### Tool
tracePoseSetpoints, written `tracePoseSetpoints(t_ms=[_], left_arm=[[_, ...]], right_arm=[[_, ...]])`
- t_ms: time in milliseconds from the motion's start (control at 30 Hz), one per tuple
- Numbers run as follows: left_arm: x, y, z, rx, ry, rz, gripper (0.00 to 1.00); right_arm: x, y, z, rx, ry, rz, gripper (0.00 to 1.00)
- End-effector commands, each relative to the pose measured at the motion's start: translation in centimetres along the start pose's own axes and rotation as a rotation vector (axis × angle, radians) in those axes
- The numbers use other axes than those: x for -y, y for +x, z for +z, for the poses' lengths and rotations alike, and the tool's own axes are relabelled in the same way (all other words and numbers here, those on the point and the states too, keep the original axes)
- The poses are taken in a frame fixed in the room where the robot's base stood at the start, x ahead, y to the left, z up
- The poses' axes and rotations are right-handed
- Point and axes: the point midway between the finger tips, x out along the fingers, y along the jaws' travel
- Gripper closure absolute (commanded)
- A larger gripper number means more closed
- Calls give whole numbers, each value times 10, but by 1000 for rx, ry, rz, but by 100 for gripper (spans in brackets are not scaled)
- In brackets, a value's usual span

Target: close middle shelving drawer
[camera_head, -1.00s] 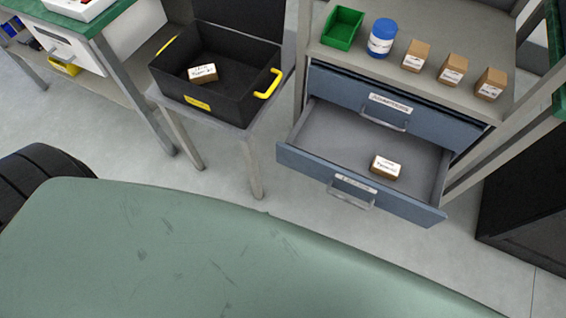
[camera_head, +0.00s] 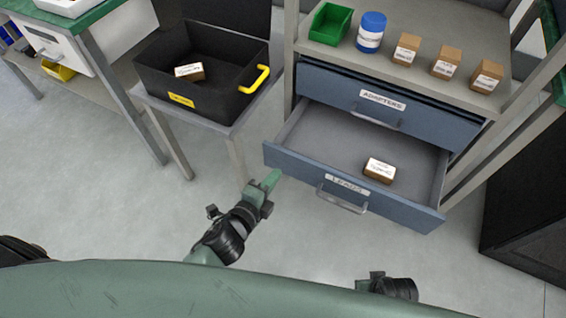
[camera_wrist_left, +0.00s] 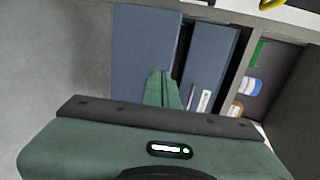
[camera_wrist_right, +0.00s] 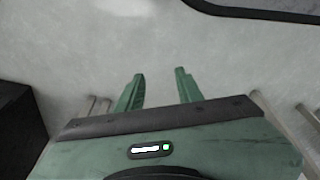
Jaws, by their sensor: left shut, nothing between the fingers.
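A blue-grey drawer labelled LEADS (camera_head: 300,172) stands pulled out from the shelving unit, with a small brown labelled box (camera_head: 380,170) inside. Above it is a drawer labelled ADAPTERS (camera_head: 340,92), far less extended. My left gripper (camera_head: 272,178) is shut and empty beside the left front corner of the open drawer; contact cannot be told. In the left wrist view its closed fingers (camera_wrist_left: 160,73) overlap the blue drawer front (camera_wrist_left: 143,50). My right gripper's fingers are apart and empty over the floor in the right wrist view (camera_wrist_right: 159,74); the head view shows only part of that arm.
A black bin (camera_head: 150,78) with yellow handles holds a brown box on a stand at left. The shelf top carries a green tray (camera_head: 330,24), a blue-lidded jar (camera_head: 370,32) and small boxes. A dark cabinet (camera_head: 525,200) stands at right. Floor before the drawer is clear.

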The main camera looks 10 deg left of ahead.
Motion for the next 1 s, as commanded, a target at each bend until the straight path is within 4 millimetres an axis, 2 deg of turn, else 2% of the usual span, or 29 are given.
tracePoseSetpoints(t_ms=[100, 300, 500, 867, 1000], left_arm=[[0, 26, 1, 1, 0, -2, 100], [9, 50, 0, 1, -1, 0, 100], [11, 58, 0, 0, -1, 1, 100], [12, 59, 0, 0, -2, 1, 100], [15, 68, 0, 0, -2, -1, 100]], right_arm=[[-1, -8, -5, -6, 1, 1, 64], [-1, -10, -6, -5, 1, 1, 64], [-1, -12, -7, -6, 1, 1, 64], [0, -12, -6, -5, 1, 1, 64], [0, -12, -6, -6, 1, 1, 64]])
